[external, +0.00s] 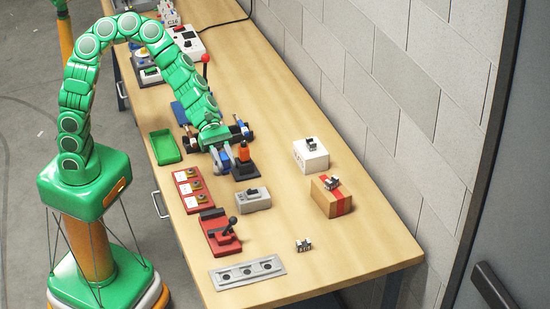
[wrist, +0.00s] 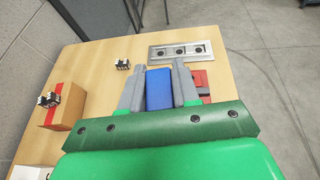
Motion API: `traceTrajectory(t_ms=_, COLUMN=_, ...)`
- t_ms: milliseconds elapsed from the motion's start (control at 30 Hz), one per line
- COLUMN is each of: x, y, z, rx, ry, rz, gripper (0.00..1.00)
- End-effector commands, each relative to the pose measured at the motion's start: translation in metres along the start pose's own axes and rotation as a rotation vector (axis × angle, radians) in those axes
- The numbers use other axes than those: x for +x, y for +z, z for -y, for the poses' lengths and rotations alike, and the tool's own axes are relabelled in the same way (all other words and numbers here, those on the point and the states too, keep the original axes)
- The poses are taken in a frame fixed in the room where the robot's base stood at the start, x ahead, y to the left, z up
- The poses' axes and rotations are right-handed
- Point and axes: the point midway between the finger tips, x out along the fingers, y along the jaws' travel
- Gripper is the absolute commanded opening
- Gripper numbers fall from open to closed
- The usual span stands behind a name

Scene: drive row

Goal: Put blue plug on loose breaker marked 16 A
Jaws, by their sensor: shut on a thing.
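My gripper (wrist: 157,70) is shut on the blue plug (wrist: 159,90), which sits between its two grey fingers in the wrist view. In the external view my gripper (external: 226,160) hangs over the middle of the bench, beside an orange-topped device. Three small black-and-white breakers show. One (external: 304,245) lies on the bare bench near the front and also shows in the wrist view (wrist: 122,64). One (external: 332,183) sits on a brown box, also in the wrist view (wrist: 48,99). One (external: 310,143) sits on a white box. Their ratings are too small to read.
The brown box (external: 331,201) has a red stripe; the white box (external: 310,157) is behind it. A grey panel with three holes (external: 247,272), a red lever unit (external: 220,233), a grey switch box (external: 254,200) and an orange-topped device (external: 244,155) stand nearby. Bench around the front breaker is clear.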

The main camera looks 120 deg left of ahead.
Motion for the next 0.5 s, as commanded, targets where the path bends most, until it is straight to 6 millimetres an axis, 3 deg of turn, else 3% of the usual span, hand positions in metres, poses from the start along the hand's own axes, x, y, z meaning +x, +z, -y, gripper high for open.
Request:
traceTrajectory(t_ms=200, x=-0.044, y=0.000, z=-0.003, rx=0.016, ry=-0.028, rz=-0.002, gripper=0.00)
traceTrajectory(t_ms=500, x=-0.087, y=-0.010, z=0.007, rx=0.033, ry=-0.075, rz=0.002, gripper=0.00)
